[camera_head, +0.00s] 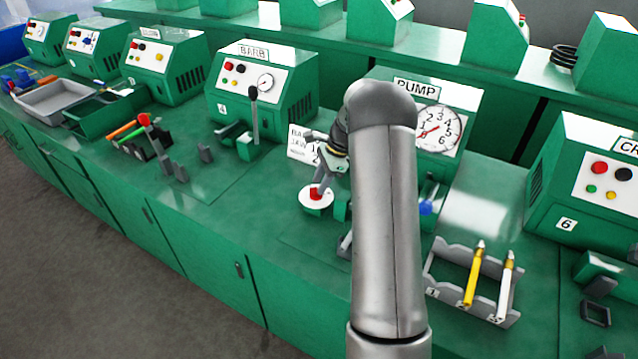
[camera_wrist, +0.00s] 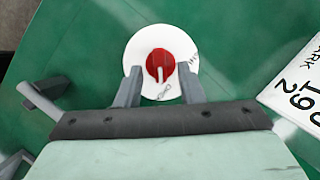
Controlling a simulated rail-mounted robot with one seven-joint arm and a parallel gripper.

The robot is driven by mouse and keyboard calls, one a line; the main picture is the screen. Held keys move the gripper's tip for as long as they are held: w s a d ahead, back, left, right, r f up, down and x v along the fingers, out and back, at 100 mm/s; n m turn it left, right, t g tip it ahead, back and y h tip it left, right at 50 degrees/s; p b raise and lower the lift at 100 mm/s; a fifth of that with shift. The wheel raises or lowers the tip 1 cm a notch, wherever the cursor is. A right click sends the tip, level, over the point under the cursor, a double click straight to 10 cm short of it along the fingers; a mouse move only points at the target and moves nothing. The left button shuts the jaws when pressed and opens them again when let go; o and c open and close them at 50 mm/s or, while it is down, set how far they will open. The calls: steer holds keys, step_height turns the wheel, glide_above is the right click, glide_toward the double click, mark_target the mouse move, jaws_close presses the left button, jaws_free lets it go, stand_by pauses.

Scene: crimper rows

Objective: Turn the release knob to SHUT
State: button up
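The release knob (camera_head: 316,194) is a small red knob on a round white disc on the green bench, in front of the PUMP machine. In the wrist view the red knob (camera_wrist: 159,62) has a white pointer line directed toward the bottom of the picture. My gripper (camera_wrist: 160,76) is open, with one finger on each side of the knob's lower part and gaps visible. In the head view my gripper (camera_head: 319,184) is over the knob, pointing down. Whether it touches the disc I cannot tell.
A white printed card (camera_head: 300,146) stands behind the knob. The PUMP machine with its dial (camera_head: 436,130) is behind my arm. A grey rack (camera_head: 451,277) with yellow and white pens is at right. The BARB machine (camera_head: 262,85), with a black lever, is at left.

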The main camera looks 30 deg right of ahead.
steer(key=shift+x, duration=0.85)
jaws_close()
steer(key=shift+n, duration=0.4)
steer(key=n+g, duration=0.1)
steer(key=n, duration=0.2)
steer(key=shift+w+n+g, duration=0.2)
steer(key=shift+n+g, duration=0.2)
steer(key=n, duration=0.2)
steer(key=n+g, duration=0.1)
steer(key=n, duration=0.1)
steer(key=shift+w+a+n+g+h, duration=0.1)
steer(key=shift+w+n+g+h, duration=0.05)
steer(key=shift+n+g+h, duration=0.2)
steer(key=n+g+h, duration=0.1)
steer(key=n, duration=0.3)
steer(key=shift+w+a, duration=0.1)
steer(key=n+h, duration=0.1)
steer(key=n, duration=0.3)
steer(key=shift+a+n+g+h+b, duration=0.15)
steer(key=shift+n+g+h+b, duration=0.1)
steer(key=shift+g+h+b, duration=0.1)
